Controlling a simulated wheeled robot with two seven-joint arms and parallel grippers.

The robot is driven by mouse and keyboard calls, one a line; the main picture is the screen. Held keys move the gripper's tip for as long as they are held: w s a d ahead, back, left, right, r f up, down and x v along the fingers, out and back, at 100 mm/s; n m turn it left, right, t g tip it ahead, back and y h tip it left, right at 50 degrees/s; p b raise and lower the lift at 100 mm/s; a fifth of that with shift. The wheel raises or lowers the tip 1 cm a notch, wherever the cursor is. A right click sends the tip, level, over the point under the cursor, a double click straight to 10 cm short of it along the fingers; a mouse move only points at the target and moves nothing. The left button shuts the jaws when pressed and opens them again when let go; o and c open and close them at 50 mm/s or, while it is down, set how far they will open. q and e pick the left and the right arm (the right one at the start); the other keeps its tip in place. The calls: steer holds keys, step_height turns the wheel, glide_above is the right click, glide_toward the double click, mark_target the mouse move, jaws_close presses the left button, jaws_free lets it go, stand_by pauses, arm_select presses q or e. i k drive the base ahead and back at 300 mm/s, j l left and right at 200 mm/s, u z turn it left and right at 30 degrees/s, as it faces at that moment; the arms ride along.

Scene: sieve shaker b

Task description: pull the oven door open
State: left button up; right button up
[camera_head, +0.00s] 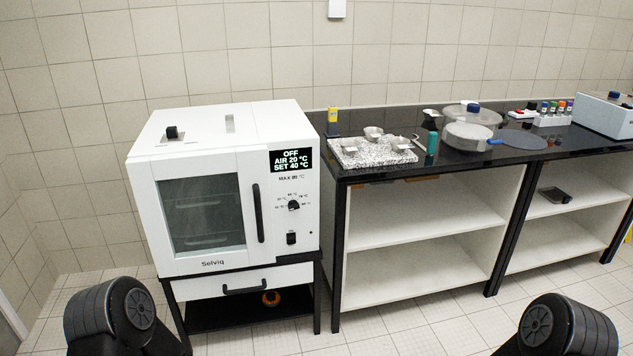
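The white oven (285,221) stands at the left on a black stand. Its door (203,257) is shut, with a dark glass window (202,213) through which racks show faintly. A black vertical handle (258,213) runs along the door's right edge. The display (291,160) reads OFF, AIR 20 °C, SET 40 °C. A dial (293,205) and a black switch (291,238) sit right of the handle. Only dark links of my two arms show at the bottom left and bottom right. Both grippers are out of the picture, and nothing of mine touches the oven.
A black-topped bench (357,176) stands right of the oven, with a granite slab (370,155), metal dishes, a clear-lidded vessel and bottles on it. A drawer (243,283) is under the oven. The tiled floor (400,338) in front is mostly clear.

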mark_target(251, 164)
steer(key=i+j+z, duration=0.15)
steer(key=i+z, duration=0.2)
steer(key=i+j+z, duration=0.35)
steer(key=i+l, duration=0.1)
steer(key=i, duration=0.05)
